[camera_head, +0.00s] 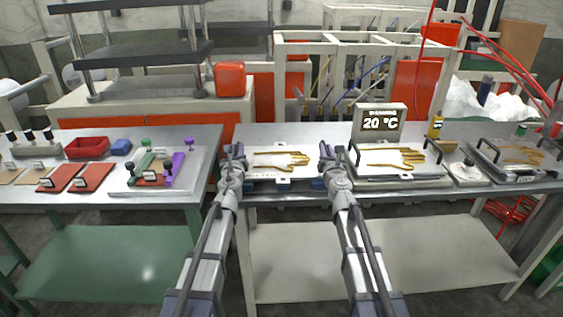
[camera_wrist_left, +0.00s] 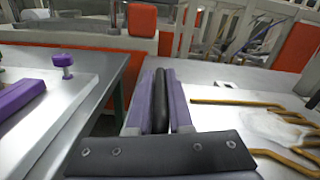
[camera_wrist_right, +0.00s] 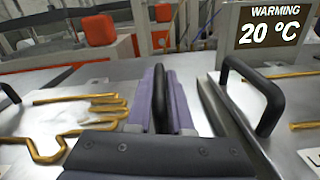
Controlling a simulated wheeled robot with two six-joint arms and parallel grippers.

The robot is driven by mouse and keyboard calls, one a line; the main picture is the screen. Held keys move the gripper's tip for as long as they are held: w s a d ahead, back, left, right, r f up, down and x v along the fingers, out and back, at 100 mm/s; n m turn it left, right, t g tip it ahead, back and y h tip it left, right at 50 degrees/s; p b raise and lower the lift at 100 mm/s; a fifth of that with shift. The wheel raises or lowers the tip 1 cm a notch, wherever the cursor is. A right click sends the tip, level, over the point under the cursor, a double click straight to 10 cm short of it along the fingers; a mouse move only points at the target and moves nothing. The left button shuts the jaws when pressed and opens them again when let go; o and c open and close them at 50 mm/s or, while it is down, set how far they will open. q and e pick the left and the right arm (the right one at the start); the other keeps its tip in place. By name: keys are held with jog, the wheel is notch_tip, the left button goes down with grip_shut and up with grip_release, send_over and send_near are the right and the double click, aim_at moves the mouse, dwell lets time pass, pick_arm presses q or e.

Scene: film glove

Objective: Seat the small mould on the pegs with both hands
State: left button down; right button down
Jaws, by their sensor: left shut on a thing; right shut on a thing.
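A flat, pale mould plate with a gold hand outline (camera_head: 281,160) lies between my two grippers in the head view. Its gold outline also shows in the left wrist view (camera_wrist_left: 245,103) and the right wrist view (camera_wrist_right: 88,97). My left gripper (camera_head: 236,161) is shut on a black handle (camera_wrist_left: 160,100) at the plate's left end. My right gripper (camera_head: 328,162) is shut on a black handle (camera_wrist_right: 159,95) at its right end. The plate looks level and close to the metal table. I cannot make out pegs under it or tell whether it touches anything.
Just right stands another gold-outlined mould with black handles (camera_head: 398,160), below a display reading WARMING 20 °C (camera_head: 379,123). A further mould (camera_head: 515,152) is at far right. A left table holds a plate with green and purple clamps (camera_head: 160,166) and red pads. A gap separates the tables.

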pick_arm(q)
jog(key=shift+d+r, duration=0.15)
jog(key=shift+d, duration=0.05)
pick_arm(e)
jog(key=shift+a+r, duration=0.1)
jog(key=shift+a, duration=0.1)
